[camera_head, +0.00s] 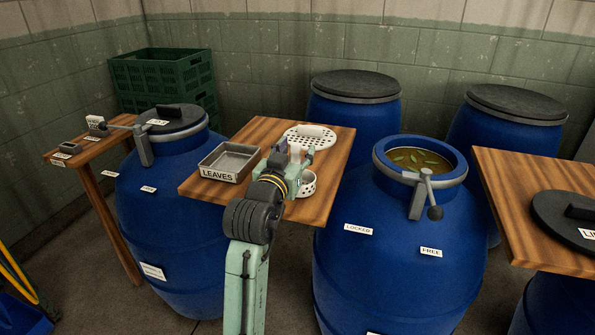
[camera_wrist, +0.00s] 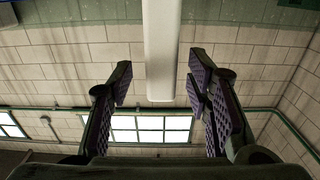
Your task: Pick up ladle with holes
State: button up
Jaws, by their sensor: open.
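A white cup with holes (camera_head: 308,184), which looks like the ladle's bowl, stands on the wooden table (camera_head: 325,205), partly hidden behind my arm. My gripper (camera_head: 295,152) is just above and behind it, fingers apart. In the wrist view, a pale upright bar (camera_wrist: 161,45), which looks like the ladle's handle, shows between the two open fingers. It appears apart from both finger pads. The join between bar and cup is hidden.
A grey metal tray labelled LEAVES (camera_head: 230,161) sits left of my gripper. A white perforated disc with a handle (camera_head: 318,138) lies behind it. An open blue barrel with leaves in liquid (camera_head: 400,240) stands to the right. A closed blue barrel (camera_head: 165,210) stands left.

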jog(key=shift+w+d, duration=0.1)
jog(key=shift+w, duration=0.3)
grip_shut()
dwell(0.4)
